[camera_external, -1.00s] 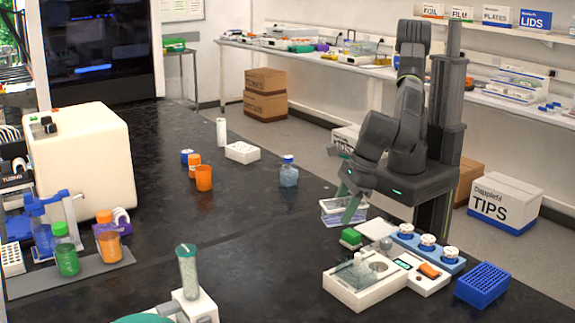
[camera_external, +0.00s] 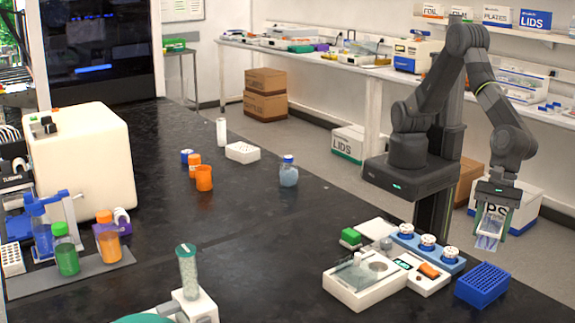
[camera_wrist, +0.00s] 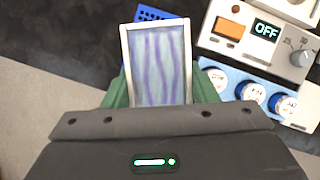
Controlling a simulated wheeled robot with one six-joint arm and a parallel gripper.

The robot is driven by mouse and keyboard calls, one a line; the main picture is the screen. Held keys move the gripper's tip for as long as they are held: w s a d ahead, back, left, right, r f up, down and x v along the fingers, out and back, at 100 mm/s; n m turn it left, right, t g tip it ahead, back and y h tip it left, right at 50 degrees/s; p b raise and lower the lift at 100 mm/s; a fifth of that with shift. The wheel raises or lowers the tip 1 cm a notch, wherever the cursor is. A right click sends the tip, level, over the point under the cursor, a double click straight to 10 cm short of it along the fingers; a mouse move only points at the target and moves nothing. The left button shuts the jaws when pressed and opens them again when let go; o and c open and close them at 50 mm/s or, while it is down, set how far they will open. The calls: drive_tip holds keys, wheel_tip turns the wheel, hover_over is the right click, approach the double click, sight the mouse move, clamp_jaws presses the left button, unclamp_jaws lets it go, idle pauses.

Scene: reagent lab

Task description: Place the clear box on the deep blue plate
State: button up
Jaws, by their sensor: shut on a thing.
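The clear box (camera_external: 488,232) hangs between the fingers of my gripper (camera_external: 492,215), at the right of the external view. My gripper is shut on it. In the wrist view the clear box (camera_wrist: 160,60) shows a pale rim and wavy bluish-violet contents between my green fingers. The deep blue plate (camera_external: 482,285), a block with many wells, sits at the bench's right front edge. The box is apart from it and appears above and behind it in the external view. In the wrist view the deep blue plate (camera_wrist: 145,72) is partly hidden behind the box.
A white instrument with an orange part (camera_external: 430,272) and a blue rack with white-capped vials (camera_external: 428,243) stand left of the plate. A white balance-like device (camera_external: 365,283) is further left. A white tips carton (camera_external: 525,205) stands on the floor behind.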

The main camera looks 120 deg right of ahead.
sight(494, 217)
wheel_tip(494, 217, down, 8)
drive_tip(key=shift+r+p, duration=0.25)
drive_tip(key=shift+p, duration=0.2)
drive_tip(key=shift+f, duration=0.15)
drive_tip(key=o, duration=1.1)
drive_tip(key=shift+c, duration=0.2)
drive_tip(key=shift+r, duration=0.25)
drive_tip(key=b+v, duration=0.1)
drive_tip(key=v, duration=1)
drive_tip(key=shift+s+d+r, duration=0.1)
drive_tip(key=shift+s+r, duration=0.1)
drive_tip(key=shift+r, duration=0.15)
